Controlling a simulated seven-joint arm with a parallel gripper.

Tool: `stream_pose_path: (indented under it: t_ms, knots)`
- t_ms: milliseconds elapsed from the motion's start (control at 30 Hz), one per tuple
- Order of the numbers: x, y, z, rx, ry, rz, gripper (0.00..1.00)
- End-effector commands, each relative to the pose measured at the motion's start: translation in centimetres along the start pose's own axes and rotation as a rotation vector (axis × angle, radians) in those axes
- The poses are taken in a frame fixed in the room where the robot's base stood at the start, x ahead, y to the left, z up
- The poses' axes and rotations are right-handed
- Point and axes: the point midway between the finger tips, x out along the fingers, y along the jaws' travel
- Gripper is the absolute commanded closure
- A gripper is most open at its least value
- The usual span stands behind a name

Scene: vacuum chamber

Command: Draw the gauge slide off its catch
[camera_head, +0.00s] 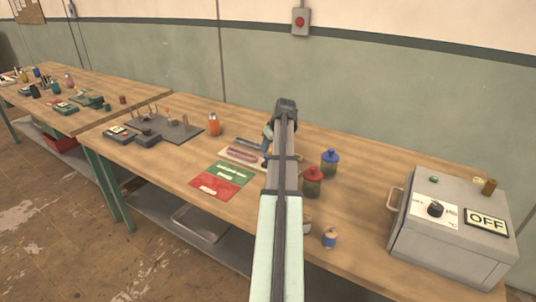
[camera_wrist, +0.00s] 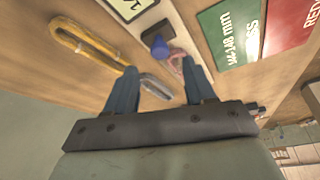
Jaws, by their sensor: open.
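A light board (camera_head: 232,153) lies on the bench with a pinkish piece (camera_head: 242,155) on it. In the wrist view the board (camera_wrist: 181,30) carries a blue knob (camera_wrist: 158,46), the pinkish piece (camera_wrist: 178,59) and a printed label (camera_wrist: 130,7). I cannot tell for sure which part is the gauge slide or its catch. My gripper (camera_wrist: 158,67) is open, with its two blue fingers apart. The blue knob appears between and beyond the fingertips, and nothing is visibly held. In the head view my arm partly hides the gripper (camera_head: 267,148) and the board's right end.
A green card (camera_head: 222,173) and red card (camera_head: 213,188) lie in front of the board. A yellow loop (camera_wrist: 88,45) and grey metal piece (camera_wrist: 157,87) lie nearby. Red-lidded (camera_head: 312,183) and blue-lidded (camera_head: 329,164) jars stand right of my arm. A grey OFF box (camera_head: 430,241) stands far right.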

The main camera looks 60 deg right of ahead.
Motion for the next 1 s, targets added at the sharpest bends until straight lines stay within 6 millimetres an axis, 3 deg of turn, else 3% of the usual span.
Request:
stream_pose_path:
  t_ms: [200, 400, 800, 1000]
  knots:
    - [3.3, 0.0, 0.0, 0.000, -0.001, -0.001, 0.46]
    - [5.0, 0.0, 0.0, 0.000, -0.001, 0.000, 0.46]
    - [5.5, 0.0, 0.0, 0.000, 0.001, 0.000, 0.46]
    - [5.5, 0.0, 0.0, 0.000, 0.000, 0.000, 0.64]
